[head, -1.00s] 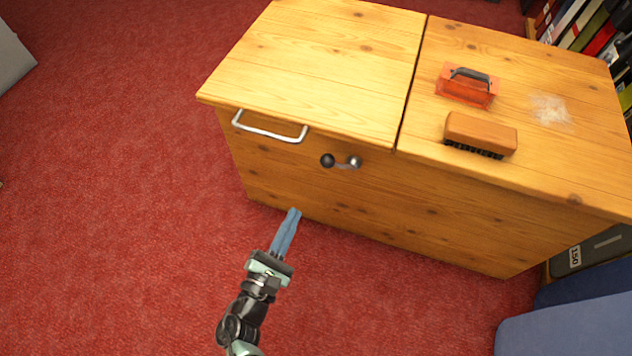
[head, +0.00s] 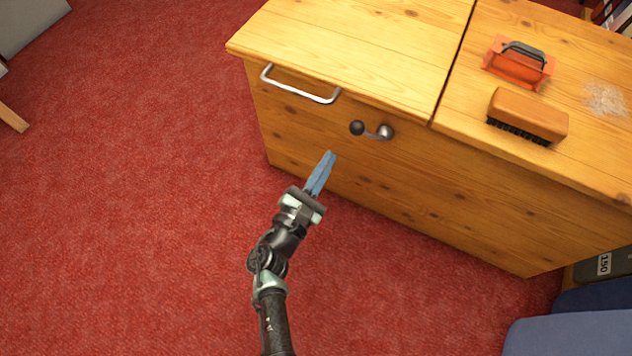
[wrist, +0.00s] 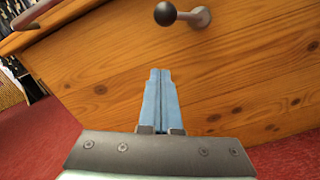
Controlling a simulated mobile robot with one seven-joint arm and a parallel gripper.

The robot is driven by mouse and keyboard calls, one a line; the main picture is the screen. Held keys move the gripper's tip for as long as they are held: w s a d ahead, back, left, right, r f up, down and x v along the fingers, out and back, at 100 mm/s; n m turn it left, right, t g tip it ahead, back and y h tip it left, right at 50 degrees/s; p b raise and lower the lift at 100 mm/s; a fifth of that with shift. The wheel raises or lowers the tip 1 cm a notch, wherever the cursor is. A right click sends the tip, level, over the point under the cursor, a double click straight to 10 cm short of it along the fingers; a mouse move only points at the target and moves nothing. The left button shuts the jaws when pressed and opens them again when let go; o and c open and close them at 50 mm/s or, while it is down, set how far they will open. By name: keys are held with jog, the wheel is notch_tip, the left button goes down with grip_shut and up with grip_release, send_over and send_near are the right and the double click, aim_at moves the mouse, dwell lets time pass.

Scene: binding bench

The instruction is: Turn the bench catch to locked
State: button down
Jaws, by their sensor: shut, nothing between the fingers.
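The bench catch (head: 373,131) is a short metal lever on the front face of the wooden bench (head: 470,165). Its dark ball knob (head: 357,128) points left and its round metal pivot (head: 386,132) is at the right. In the wrist view the knob (wrist: 165,13) and pivot (wrist: 201,16) show at the top, above my fingertips. My gripper (head: 328,156) is shut and empty, its blue fingers together. It is in front of the bench, below and left of the knob, apart from it. No lock marking can be made out.
A brush (head: 528,116) and an orange block with a dark handle (head: 519,63) lie on the right top, beside pale dust (head: 606,99). Red carpet (head: 150,180) is clear at left.

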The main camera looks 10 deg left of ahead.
jog(key=shift+w+d+r, duration=0.7)
jog(key=shift+d+r, duration=0.05)
jog(key=shift+r, duration=0.15)
jog(key=shift+w+d+r, duration=0.65)
jog(key=shift+d+r, duration=0.05)
jog(key=shift+r, duration=0.2)
